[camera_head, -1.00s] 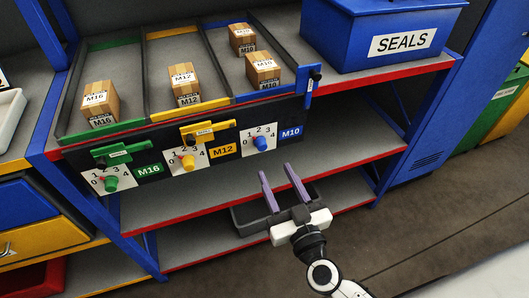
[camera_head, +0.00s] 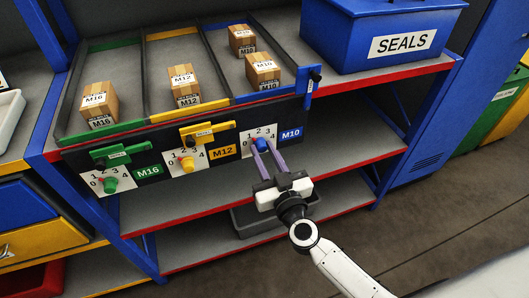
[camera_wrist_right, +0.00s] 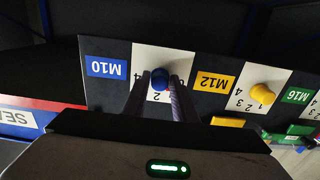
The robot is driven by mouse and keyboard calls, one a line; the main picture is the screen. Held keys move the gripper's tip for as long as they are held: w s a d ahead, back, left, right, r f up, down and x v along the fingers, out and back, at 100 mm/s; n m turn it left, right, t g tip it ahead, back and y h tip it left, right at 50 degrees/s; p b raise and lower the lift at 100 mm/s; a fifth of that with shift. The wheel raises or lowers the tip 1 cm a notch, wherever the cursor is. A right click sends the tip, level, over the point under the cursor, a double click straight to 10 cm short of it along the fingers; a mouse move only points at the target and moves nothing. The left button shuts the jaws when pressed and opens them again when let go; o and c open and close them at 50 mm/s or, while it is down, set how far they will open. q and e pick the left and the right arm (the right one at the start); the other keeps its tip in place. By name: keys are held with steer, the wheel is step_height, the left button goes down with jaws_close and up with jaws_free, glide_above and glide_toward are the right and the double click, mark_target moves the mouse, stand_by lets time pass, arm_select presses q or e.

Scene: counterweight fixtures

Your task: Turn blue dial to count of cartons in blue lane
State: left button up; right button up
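The blue dial (camera_head: 262,144) sits on a white scale plate beside the blue M10 label (camera_head: 291,133). My right gripper (camera_head: 264,152) is at the dial, its two purple-grey fingers apart, one on each side of it. In the right wrist view the blue dial (camera_wrist_right: 160,79) shows between the fingertips (camera_wrist_right: 157,88); contact cannot be told. The dial's pointer setting is hidden. The blue lane (camera_head: 225,52) holds two cartons: a rear one (camera_head: 242,40) and a front M10 one (camera_head: 263,71). My left gripper is not in view.
The yellow dial (camera_head: 187,164) and green dial (camera_head: 110,184) are to the left on the same panel. A blue latch piece (camera_head: 312,80) stands at the lane's right end. A blue SEALS bin (camera_head: 385,30) is at right. Lower shelves are below.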

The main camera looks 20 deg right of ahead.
steer(key=c, duration=0.5)
steer(key=m+p, duration=0.1)
steer(key=m, duration=0.2)
steer(key=shift+m, duration=2.3)
steer(key=o, duration=1.1)
steer(key=shift+c, duration=0.2)
